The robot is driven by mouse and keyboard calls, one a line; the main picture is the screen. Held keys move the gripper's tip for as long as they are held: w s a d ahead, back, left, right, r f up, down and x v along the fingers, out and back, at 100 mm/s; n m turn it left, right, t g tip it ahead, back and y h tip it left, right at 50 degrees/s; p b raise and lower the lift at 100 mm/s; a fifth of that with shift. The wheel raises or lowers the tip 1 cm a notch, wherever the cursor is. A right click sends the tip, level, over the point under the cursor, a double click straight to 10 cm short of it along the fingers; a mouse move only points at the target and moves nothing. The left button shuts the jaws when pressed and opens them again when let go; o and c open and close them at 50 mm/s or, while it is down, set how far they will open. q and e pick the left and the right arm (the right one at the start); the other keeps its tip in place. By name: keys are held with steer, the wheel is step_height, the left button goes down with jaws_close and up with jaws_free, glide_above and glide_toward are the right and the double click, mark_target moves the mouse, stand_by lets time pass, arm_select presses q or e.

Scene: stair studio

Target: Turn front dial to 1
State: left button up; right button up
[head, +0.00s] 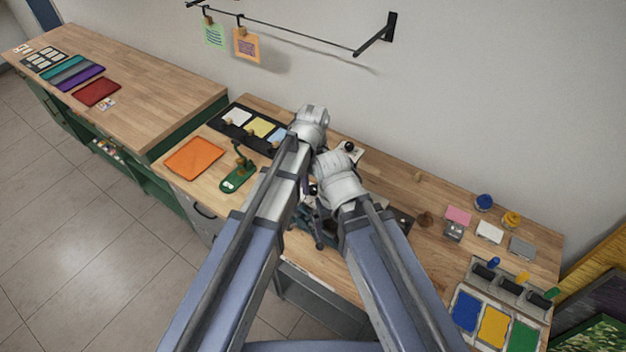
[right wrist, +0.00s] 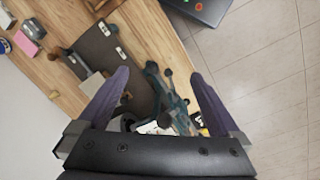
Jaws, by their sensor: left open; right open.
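A dark teal device with black knobs (right wrist: 172,100) stands on the wooden bench, seen between my fingers in the right wrist view. Part of it shows in the head view (head: 318,238), below my right gripper. I cannot make out the front dial or its numbers for certain; a small white face (right wrist: 152,129) is partly hidden behind the gripper body. My right gripper (right wrist: 158,98) is open, its two purple fingers spread either side of the device with nothing seen held. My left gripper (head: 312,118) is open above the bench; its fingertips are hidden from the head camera.
A black tray with cards (head: 236,117), an orange mat (head: 194,157) and a green tool (head: 238,173) lie left of my arms. Blue and yellow pots, small blocks and colored panels (head: 494,325) are at right. A dark board (right wrist: 108,50) lies beside the device. The wall is behind.

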mark_target(313, 188)
arm_select(q)
step_height(313, 188, up, 6)
steer(key=p, duration=0.4)
steer(key=shift+f, duration=0.25)
arm_select(e)
step_height(313, 188, up, 5)
steer(key=shift+r, duration=0.2)
arm_select(q)
steer(key=shift+f, duration=0.1)
arm_select(e)
steer(key=shift+s, duration=0.1)
